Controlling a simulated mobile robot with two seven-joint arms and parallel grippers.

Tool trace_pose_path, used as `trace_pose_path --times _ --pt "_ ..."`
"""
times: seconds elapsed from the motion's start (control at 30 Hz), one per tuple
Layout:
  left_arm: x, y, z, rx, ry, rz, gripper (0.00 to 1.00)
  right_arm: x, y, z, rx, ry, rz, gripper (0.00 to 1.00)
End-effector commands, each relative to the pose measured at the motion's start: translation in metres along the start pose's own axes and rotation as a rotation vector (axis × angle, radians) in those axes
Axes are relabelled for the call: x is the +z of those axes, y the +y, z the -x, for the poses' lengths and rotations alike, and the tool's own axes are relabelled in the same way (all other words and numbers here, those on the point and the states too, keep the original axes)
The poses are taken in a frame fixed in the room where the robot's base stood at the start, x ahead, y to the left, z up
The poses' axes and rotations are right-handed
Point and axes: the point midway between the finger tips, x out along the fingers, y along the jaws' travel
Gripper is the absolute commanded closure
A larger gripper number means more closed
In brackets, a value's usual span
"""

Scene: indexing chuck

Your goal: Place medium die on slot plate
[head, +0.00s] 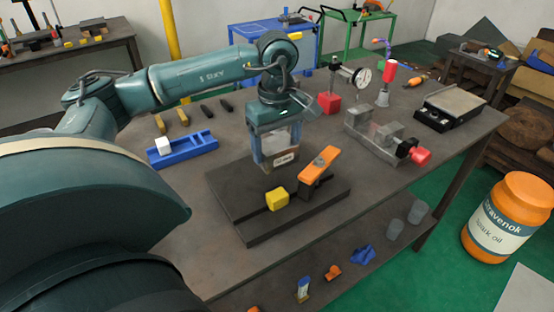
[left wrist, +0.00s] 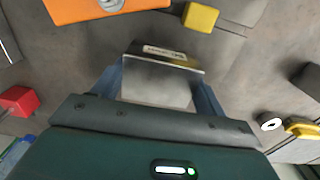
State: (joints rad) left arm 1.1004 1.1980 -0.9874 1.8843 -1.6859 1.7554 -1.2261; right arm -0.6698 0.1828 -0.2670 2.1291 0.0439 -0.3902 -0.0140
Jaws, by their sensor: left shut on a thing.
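The medium die appears to be the grey metal block (head: 284,158) with a pale label strip, held between the blue fingers of my left gripper (head: 277,148). In the left wrist view the block (left wrist: 160,72) sits between both fingers (left wrist: 157,92). The dark slot plate (head: 237,208) lies on the table below, with a yellow block (head: 277,199) and an orange lever piece (head: 319,165) on it. The die is over the plate's rear part; I cannot tell whether it touches. My right gripper is not in view.
A red cube (head: 329,103), a dial gauge (head: 362,76) and a grey vise (head: 373,135) with a red handle stand behind and right. The table front is clear.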

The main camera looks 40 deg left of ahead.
Motion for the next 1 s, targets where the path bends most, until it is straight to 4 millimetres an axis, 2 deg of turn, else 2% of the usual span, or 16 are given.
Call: trace_pose_path --times 0.17,0.43,0.87,0.9,1.0 --pt "0.000 0.001 -0.011 0.004 0.001 0.001 0.82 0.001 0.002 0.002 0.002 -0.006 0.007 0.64" --pt "0.000 0.001 -0.043 0.003 0.000 0.001 0.82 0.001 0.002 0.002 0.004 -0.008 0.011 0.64" --pt "0.000 0.001 -0.050 0.005 0.001 0.001 0.82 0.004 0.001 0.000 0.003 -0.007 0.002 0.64" --pt "0.000 0.000 -0.051 0.001 0.001 0.000 0.25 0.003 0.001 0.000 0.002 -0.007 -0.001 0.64" --pt "0.000 0.000 -0.050 0.001 0.001 0.000 0.17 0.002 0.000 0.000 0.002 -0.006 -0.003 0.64"
